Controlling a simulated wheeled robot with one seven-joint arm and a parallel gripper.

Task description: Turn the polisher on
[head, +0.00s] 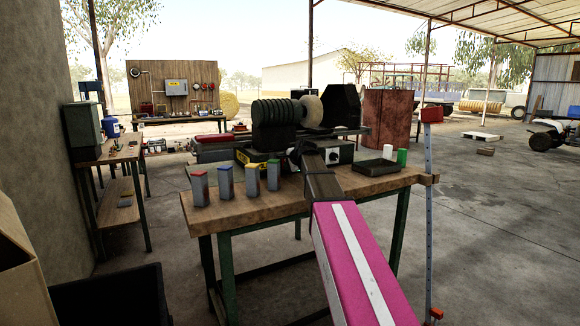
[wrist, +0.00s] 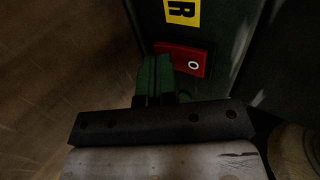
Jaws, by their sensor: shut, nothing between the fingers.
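The polisher (head: 276,112) stands on the wooden workbench, with a dark ribbed body and a pale round wheel (head: 311,110) at its right. In the wrist view its dark green housing carries a yellow label (wrist: 183,12) and a red switch part (wrist: 194,64) marked with a white O. My gripper (wrist: 156,62) is shut and empty, its two greenish fingers side by side at the left end of the red part. The fingers hide what lies behind them there. I cannot tell whether they touch the switch. In the head view my arm covers the area in front of the polisher.
Several small blocks with coloured tops (head: 225,181) stand at the left of the workbench (head: 225,214). A dark flat block (head: 374,167) lies at its right, near a green-topped piece (head: 402,157). A side table (head: 108,152) stands left. The floor at right is open.

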